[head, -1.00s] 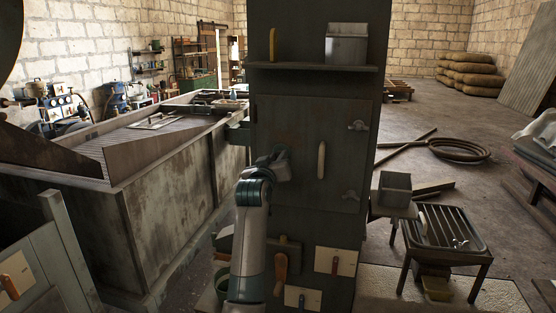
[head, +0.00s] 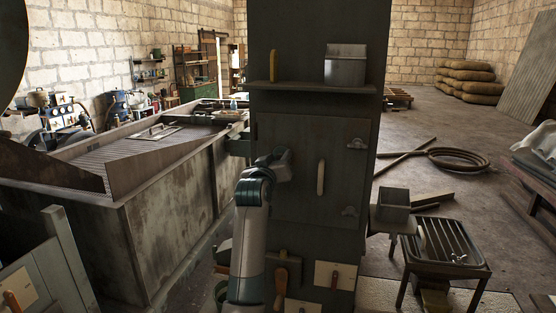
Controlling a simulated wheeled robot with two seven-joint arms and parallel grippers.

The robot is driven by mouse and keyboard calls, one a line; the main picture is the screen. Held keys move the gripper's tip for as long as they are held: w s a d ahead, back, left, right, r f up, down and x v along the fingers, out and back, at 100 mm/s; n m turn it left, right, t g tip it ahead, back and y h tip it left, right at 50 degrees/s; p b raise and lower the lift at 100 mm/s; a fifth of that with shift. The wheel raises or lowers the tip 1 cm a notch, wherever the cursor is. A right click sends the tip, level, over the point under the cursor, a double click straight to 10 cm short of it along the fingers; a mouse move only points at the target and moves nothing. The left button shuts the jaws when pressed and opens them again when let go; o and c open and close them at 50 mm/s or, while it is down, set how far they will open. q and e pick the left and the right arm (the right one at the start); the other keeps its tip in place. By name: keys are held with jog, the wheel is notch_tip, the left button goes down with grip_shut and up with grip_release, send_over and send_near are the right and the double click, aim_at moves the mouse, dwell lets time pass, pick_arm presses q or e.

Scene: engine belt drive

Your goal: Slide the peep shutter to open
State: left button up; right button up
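A tall dark metal cabinet (head: 258,217) stands in front of me. Its door (head: 335,135) is shut and has a pale upright handle (head: 320,178) and two latch-like fittings (head: 357,144) at the right edge. My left gripper (head: 281,160) is at the left part of the door, left of the handle. Its fingers are turned away and hidden by the wrist, so I cannot see whether they are open or touching anything. I cannot make out a peep shutter; the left gripper and arm cover part of the door's left side. My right gripper is not in view.
A shelf (head: 310,88) above the door holds a yellow bar (head: 273,66) and a metal box (head: 345,66). A large metal trough (head: 165,225) stands close on the left. A small stand with a grate (head: 446,245) is right.

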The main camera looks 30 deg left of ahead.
pick_arm(q)
jog(key=shift+f, duration=0.1)
jog(key=shift+s+d+b, duration=0.15)
jog(key=shift+s+b, duration=0.2)
jog(key=shift+s, duration=0.15)
jog(key=b+v, duration=0.5)
jog(key=v, duration=1.1)
jog(key=shift+s, duration=0.15)
